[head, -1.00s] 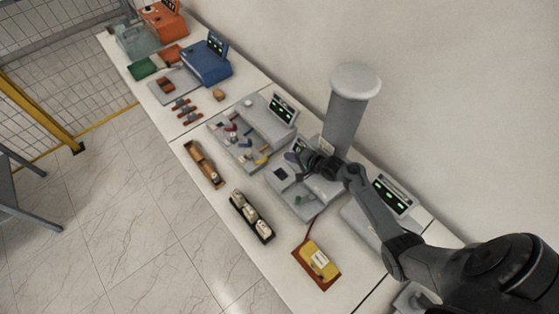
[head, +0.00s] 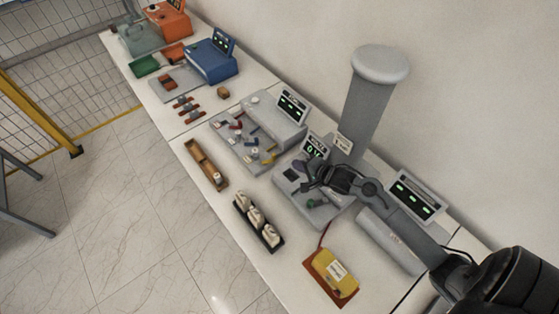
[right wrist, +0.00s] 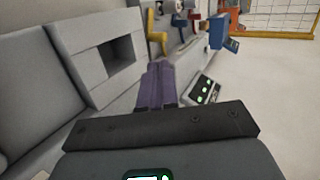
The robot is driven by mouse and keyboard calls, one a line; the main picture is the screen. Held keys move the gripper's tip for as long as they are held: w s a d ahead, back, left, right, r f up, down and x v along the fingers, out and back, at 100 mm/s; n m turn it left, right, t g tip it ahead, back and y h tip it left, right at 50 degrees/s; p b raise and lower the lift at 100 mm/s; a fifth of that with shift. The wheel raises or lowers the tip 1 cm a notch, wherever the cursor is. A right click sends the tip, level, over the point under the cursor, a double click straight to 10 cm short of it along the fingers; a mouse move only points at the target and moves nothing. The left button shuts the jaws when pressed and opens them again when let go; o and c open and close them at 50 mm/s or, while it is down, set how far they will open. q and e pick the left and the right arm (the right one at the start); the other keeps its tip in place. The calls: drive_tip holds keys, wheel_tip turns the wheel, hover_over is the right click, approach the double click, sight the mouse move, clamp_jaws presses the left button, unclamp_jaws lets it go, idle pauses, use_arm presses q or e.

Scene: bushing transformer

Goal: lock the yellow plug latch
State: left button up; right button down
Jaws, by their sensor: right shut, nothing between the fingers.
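A small yellow latch (head: 270,158) stands on the right end of the grey plug panel (head: 222,132) in the head view, among red and blue levers. A yellow lever-like part (right wrist: 157,30) shows in the right wrist view, ahead of the gripper. My right gripper (head: 302,171) is to the right of the yellow latch in the head view, apart from it and over the neighbouring grey unit. Its purple fingers (right wrist: 156,84) are together and empty in the right wrist view. My left gripper is out of view.
A tall grey post (head: 372,100) stands behind the right gripper. A grey unit with a square opening (right wrist: 108,58) is close at the left in the wrist view. A black holder (head: 257,222), a wooden tray (head: 203,160) and a yellow case (head: 337,276) lie along the front.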

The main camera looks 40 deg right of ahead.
sight(275, 157)
drive_tip(key=shift+w, duration=0.1)
drive_tip(key=x, duration=0.9)
drive_tip(key=shift+b, duration=0.35)
drive_tip(key=shift+w+f, duration=0.25)
drive_tip(key=shift+w, duration=0.1)
